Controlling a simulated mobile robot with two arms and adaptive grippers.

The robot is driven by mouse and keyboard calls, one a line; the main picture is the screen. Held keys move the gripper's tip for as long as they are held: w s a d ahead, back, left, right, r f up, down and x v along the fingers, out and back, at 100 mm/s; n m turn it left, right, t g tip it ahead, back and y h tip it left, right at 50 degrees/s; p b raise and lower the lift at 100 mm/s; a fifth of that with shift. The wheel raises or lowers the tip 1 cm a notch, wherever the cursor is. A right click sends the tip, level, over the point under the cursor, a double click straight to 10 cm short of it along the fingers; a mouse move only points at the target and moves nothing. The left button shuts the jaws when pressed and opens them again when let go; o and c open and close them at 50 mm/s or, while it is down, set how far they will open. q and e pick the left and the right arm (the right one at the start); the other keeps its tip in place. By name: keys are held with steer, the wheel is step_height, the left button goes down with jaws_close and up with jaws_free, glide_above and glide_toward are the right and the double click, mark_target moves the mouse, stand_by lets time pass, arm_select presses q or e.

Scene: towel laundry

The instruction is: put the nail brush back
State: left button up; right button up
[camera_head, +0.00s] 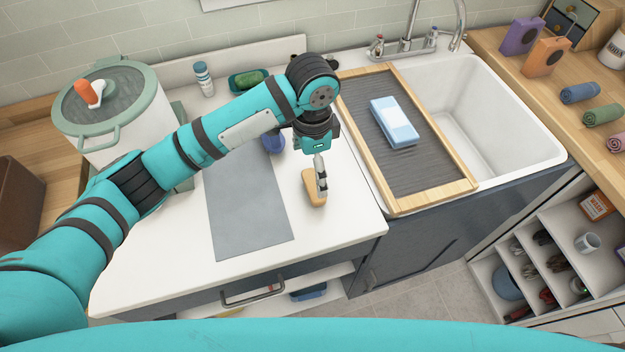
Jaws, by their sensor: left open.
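A small tan wooden block, which looks like the nail brush (311,189), lies on the white counter near its right part. My left gripper (321,180) points down right at it, with its fingers over the brush's right side. The gripper is open, and its fingers overlap in this view, so I cannot tell whether they straddle or touch the brush. The brush's bristles are not visible. My right gripper is out of view.
A grey mat (245,212) lies left of the brush. A blue item (273,143) is partly hidden behind my arm. A green dish (246,80) and a bottle (203,78) stand at the back. A ridged board (455,190) with a blue-and-white block (393,122) adjoins the sink (520,110).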

mark_target(313, 185)
arm_select(q)
steer(key=shift+r+b, duration=0.3)
steer(key=shift+r, duration=1.9)
steer(key=shift+s+f, duration=0.1)
